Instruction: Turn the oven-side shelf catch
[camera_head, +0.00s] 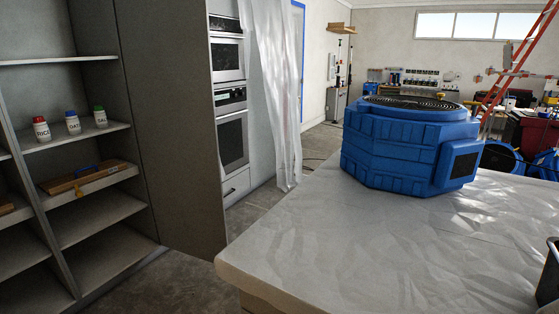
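The open shelf unit (98,207) stands at the left, next to a tall grey panel (172,120). The double oven (232,125) is beyond that panel. On a middle shelf lies a flat wooden piece (95,177) with a blue part on top. A small yellow-orange piece (78,190) hangs at its front edge; it may be the catch, but it is too small to tell how it is turned. My gripper is not in view.
Several jars (73,122) with coloured lids stand on the shelf above. A sheet-covered table (330,235) bears a blue drying machine (400,145). Plastic sheeting (276,90) hangs beside the oven. Bare floor (180,283) lies between shelves and table. A red ladder (515,75) stands far right.

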